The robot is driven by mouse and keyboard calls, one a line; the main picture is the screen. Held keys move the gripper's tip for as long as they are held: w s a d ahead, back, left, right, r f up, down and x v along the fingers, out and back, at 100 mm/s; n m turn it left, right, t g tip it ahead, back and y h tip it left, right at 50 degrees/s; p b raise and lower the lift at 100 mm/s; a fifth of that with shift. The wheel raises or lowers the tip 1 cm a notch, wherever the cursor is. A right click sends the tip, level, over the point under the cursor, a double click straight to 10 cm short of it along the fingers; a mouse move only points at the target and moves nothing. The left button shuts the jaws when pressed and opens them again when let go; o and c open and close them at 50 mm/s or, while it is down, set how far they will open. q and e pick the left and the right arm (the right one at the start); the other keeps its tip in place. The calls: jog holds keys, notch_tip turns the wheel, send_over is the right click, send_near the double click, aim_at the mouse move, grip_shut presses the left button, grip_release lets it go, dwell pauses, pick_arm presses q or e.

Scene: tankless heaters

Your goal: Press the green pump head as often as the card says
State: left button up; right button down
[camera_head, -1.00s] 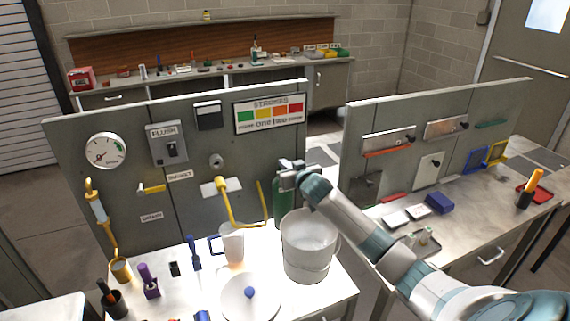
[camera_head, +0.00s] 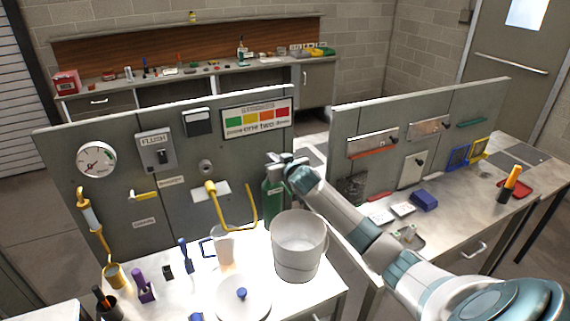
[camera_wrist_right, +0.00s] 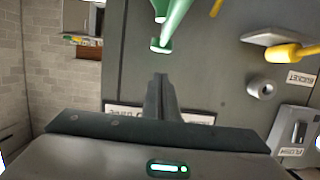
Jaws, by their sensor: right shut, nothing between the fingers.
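The green pump bottle (camera_head: 272,203) stands upright beside the back panel, behind the white bucket. My right gripper (camera_head: 276,160) is over its top and hides most of the pump head in the head view. In the right wrist view the green pump head (camera_wrist_right: 161,45) shows beyond my shut, empty fingertips (camera_wrist_right: 160,82), with a visible gap in the picture. Whether they touch cannot be told from the head view. The card (camera_head: 257,118) on the panel has green, yellow, orange and red squares and words that look like "one two". My left gripper is not in view.
The white bucket (camera_head: 299,247) stands just in front of the bottle. A yellow hose (camera_head: 217,205) hangs to its left. A second panel (camera_head: 340,150) stands right of my gripper.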

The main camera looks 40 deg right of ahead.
notch_tip(320, 180, up, 2)
jog(key=b, duration=0.4)
send_over(285, 187)
jog(key=shift+s, duration=0.15)
dwell(1.3)
